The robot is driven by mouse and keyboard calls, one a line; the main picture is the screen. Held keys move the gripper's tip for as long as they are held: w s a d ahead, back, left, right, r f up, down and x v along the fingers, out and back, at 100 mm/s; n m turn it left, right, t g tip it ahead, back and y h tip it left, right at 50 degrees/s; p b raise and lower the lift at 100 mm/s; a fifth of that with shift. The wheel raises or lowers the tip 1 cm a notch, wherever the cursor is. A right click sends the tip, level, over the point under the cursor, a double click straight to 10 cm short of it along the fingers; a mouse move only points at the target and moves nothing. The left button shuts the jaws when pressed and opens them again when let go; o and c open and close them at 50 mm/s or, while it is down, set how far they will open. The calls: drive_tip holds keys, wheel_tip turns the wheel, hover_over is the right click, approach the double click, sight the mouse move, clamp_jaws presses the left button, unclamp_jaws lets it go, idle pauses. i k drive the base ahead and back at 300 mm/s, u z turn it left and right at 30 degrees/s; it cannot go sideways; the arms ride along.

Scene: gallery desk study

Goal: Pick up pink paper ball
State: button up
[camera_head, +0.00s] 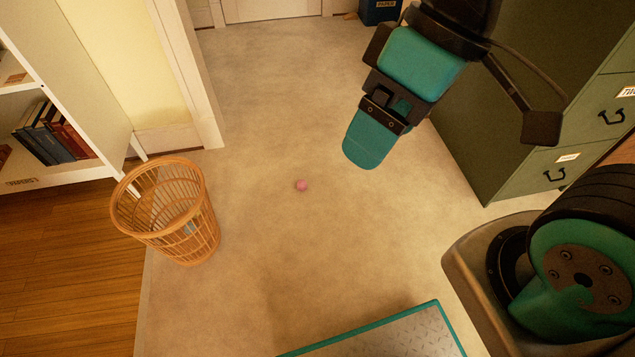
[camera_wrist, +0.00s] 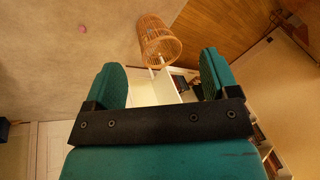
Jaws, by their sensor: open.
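A small pink paper ball (camera_head: 302,185) lies on the beige floor in the middle of the head view. It also shows near the top left of the wrist view (camera_wrist: 82,29). My gripper (camera_head: 366,140) is to the right of the ball and above the floor in the head view, apart from it. In the wrist view its two teal fingers (camera_wrist: 162,82) stand wide apart with nothing between them in their grip.
A wicker wastebasket (camera_head: 172,212) stands left of the ball, with something pale inside. A white bookshelf (camera_head: 75,95) with books is at the left. A green filing cabinet (camera_head: 500,120) is at the right. The floor around the ball is clear.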

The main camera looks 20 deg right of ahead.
sight(302, 185)
drive_tip(key=z, duration=0.5)
drive_tip(key=k, duration=0.6)
drive_tip(key=z, duration=0.8)
drive_tip(key=i, duration=1.9)
drive_tip(key=u, duration=1.5)
drive_tip(key=i, duration=0.7)
drive_tip(key=u, duration=0.75)
